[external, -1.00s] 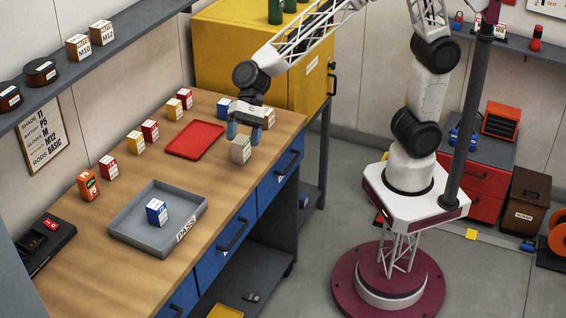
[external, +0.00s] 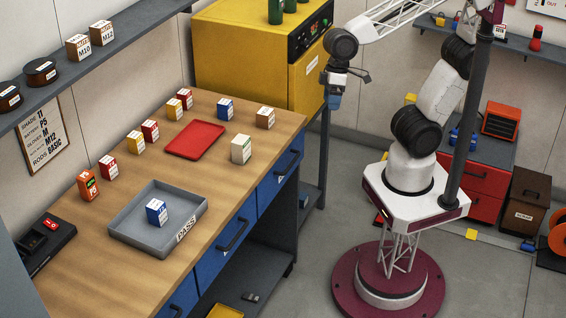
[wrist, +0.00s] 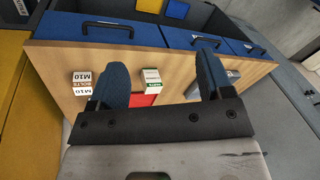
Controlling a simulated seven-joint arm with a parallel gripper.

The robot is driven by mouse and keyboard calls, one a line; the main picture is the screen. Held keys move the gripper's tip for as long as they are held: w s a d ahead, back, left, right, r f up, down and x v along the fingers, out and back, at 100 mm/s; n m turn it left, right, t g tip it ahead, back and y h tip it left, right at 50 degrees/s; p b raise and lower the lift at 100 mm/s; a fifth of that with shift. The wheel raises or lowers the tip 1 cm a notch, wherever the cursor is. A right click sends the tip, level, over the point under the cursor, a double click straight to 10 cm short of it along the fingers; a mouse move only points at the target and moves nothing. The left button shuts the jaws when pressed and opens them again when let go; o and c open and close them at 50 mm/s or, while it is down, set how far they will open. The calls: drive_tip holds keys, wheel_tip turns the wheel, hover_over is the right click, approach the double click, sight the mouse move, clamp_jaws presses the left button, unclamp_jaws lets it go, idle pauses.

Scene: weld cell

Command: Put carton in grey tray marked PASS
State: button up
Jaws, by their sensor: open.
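The grey tray marked PASS (external: 195,217) lies on the wooden bench in the external view, with a blue-and-white carton (external: 157,212) standing inside it. A cream carton (external: 241,149) stands near the bench's front edge. A brown carton (external: 265,118) and another blue carton (external: 225,109) stand at the bench's far end. My gripper (external: 334,100) is off the bench's right end, in front of the yellow cabinet, open and empty. In the wrist view its two blue fingers (wrist: 163,80) are apart; the brown carton (wrist: 80,84) and cream carton (wrist: 152,78) show beyond them.
A red tray (external: 194,140) lies mid-bench. The yellow cabinet (external: 240,60) stands behind the bench. The wood around the grey tray is mostly clear.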

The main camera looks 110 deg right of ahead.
drive_tip(key=s+d+n+h, duration=0.2)
drive_tip(key=s+d+n, duration=0.1)
drive_tip(key=s, duration=0.4)
drive_tip(key=shift+s+d+f, duration=0.15)
drive_tip(key=shift+f, duration=0.25)
idle(1.2)
